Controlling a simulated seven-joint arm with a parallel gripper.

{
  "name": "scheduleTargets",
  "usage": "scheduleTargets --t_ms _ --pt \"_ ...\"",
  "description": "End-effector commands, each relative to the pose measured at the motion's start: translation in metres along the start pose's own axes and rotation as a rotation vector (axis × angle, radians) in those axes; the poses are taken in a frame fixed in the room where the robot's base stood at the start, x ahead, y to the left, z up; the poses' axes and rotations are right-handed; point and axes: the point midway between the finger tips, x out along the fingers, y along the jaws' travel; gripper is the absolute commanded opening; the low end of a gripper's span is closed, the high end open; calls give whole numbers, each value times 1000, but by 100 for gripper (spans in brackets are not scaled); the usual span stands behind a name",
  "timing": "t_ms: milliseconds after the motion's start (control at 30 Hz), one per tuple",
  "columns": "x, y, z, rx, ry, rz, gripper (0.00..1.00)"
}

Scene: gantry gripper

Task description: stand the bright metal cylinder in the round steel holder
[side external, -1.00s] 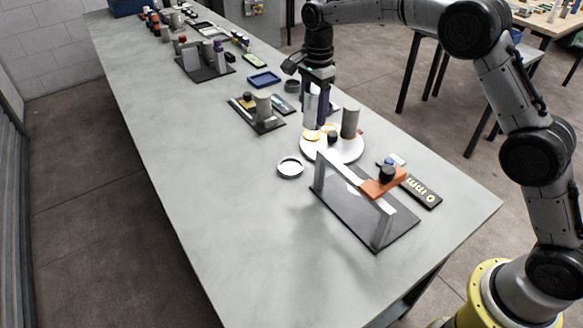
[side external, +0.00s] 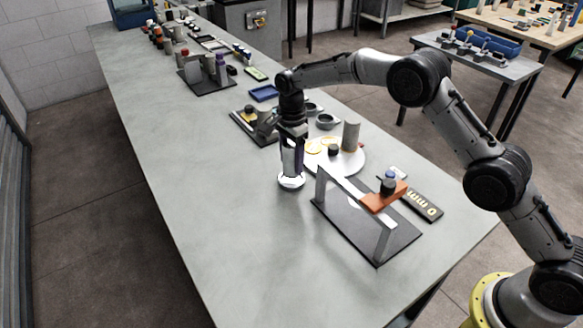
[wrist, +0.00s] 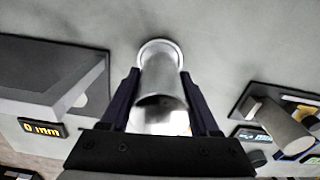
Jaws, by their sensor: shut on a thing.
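The bright metal cylinder (side external: 290,158) is upright between the fingers of my gripper (side external: 291,146), which is shut on it. The round steel holder (side external: 290,182) is a low ring on the grey bench, directly under the cylinder. In the wrist view the cylinder (wrist: 162,82) lies between the two dark fingers (wrist: 162,95), and the holder's rim (wrist: 160,42) shows around its far end. The cylinder's lower end is at the holder's opening; I cannot tell whether it rests on the holder's floor.
Right of the holder is a round white plate (side external: 352,164) bearing a grey cylinder (side external: 350,135). A dark-based gantry frame (side external: 372,236) with an orange slider (side external: 384,197) stands close by, front right. The bench (side external: 215,200) left of the holder is clear.

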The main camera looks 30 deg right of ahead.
Motion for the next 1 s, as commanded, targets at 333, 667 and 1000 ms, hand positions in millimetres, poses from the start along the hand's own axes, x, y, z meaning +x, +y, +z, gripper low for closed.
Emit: scheduleTargets --t_ms 333,667,1000 --pt "28 -1 0 0 -1 -6 0" --pt "33 0 0 0 0 -1 64" --pt "33 0 0 0 0 0 92"
